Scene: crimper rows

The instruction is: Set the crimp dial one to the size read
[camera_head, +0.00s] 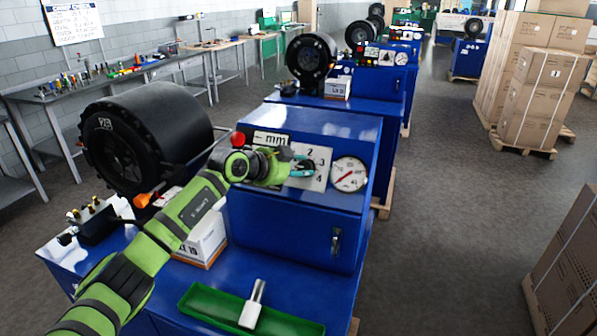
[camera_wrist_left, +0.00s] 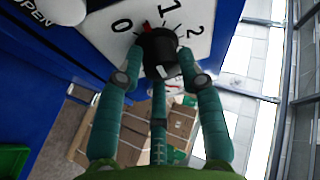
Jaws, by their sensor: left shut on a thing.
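The crimp dial is a black knob (camera_wrist_left: 160,52) on a white plate (camera_head: 321,168) on the front of the nearest blue machine. In the left wrist view, numbers 0, 1 and 2 show around the knob, and a red mark at its rim points between 0 and 1. My left gripper (camera_head: 300,166) is shut on the knob. In the left wrist view its teal fingers (camera_wrist_left: 162,78) sit around the knob's sides. My right gripper is out of view.
A round gauge (camera_head: 349,174) with a red needle is right of the plate, and an "mm" sign (camera_head: 271,140) is above left. A black drum (camera_head: 152,138) labelled 28 is at left. A green tray (camera_head: 230,310) lies in front. Boxes (camera_head: 545,85) stand across the clear aisle.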

